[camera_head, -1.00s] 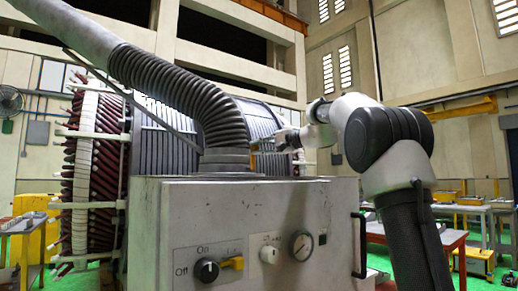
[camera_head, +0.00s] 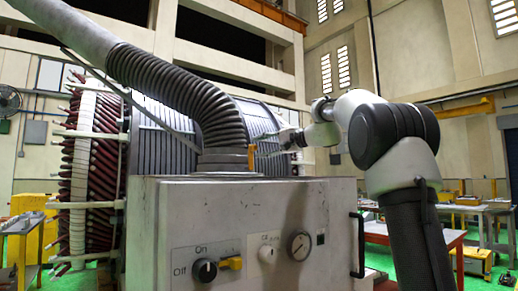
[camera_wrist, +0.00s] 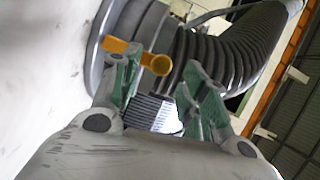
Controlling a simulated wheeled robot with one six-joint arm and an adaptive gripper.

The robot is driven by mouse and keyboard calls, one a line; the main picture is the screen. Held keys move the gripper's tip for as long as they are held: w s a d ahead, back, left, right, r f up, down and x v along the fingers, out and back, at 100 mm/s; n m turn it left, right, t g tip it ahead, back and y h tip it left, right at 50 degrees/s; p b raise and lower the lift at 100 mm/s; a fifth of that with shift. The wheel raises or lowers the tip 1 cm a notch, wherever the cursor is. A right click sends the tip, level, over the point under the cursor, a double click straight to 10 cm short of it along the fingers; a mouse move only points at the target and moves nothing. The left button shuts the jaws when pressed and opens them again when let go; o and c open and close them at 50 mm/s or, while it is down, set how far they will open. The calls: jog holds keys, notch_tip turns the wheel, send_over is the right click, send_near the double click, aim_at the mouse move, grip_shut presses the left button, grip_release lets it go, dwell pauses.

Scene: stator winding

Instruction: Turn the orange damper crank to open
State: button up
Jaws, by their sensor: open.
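The orange damper crank (camera_head: 252,157) stands out as a short upright bar at the collar under the ribbed hose, on top of the grey cabinet. In the wrist view the crank (camera_wrist: 128,48) runs from the collar to a round knob end, just beyond my left-hand finger, which partly overlaps it. My gripper (camera_head: 274,138) is to the right of the crank in the head view, small and hard to make out. In the wrist view my gripper (camera_wrist: 164,85) has its green-grey fingers spread apart with nothing between them. I cannot tell whether a finger touches the crank.
The grey cabinet (camera_head: 300,215) has a black knob with a yellow piece, a white knob and a gauge on its front. The ribbed hose (camera_head: 185,95) rises to the upper left. The large wound stator (camera_head: 85,165) stands behind. Open air lies above the cabinet's right side.

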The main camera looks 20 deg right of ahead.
jog(key=v, duration=1)
